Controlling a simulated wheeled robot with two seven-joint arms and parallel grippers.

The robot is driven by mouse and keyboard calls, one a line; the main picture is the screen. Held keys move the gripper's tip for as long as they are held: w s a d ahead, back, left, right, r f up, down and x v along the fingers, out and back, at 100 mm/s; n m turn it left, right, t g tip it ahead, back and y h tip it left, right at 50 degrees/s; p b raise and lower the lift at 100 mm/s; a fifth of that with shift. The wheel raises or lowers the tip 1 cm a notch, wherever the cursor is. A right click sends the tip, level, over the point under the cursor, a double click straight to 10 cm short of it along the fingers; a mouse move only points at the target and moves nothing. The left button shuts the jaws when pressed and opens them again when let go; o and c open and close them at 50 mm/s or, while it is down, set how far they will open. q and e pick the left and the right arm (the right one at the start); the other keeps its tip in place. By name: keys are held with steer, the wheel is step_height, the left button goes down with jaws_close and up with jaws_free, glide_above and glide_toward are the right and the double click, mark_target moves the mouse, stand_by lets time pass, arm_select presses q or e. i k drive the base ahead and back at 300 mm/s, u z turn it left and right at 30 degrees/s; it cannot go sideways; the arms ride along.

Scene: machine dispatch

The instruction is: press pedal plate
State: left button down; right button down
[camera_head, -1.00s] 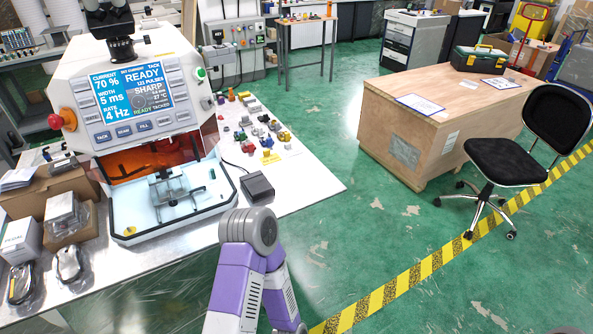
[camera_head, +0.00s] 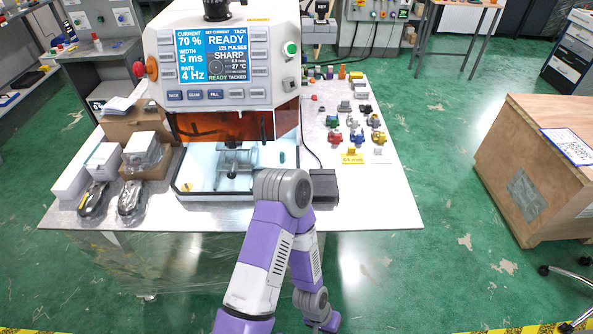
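The pedal (camera_head: 323,186), a dark grey box with a flat top plate, sits on the metal table just right of the white machine's open chamber. A black cable runs up from behind it. One of my arms, purple and white, rises from the bottom middle, and its grey elbow joint stands in front of the pedal's left edge. That arm's forearm folds back down toward the bottom edge. Neither of my grippers shows in the picture, and I cannot tell whether the plate is pressed.
The white machine (camera_head: 222,58) has a lit screen reading READY. Small coloured parts stand along the table's (camera_head: 396,204) right side. Boxes and wrapped items (camera_head: 128,200) lie left of the chamber. A wooden crate (camera_head: 527,177) stands at right, with green floor between.

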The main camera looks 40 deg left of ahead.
mark_target(324, 185)
steer(key=u, duration=0.35)
steer(key=i, duration=0.35)
steer(key=u, duration=0.35)
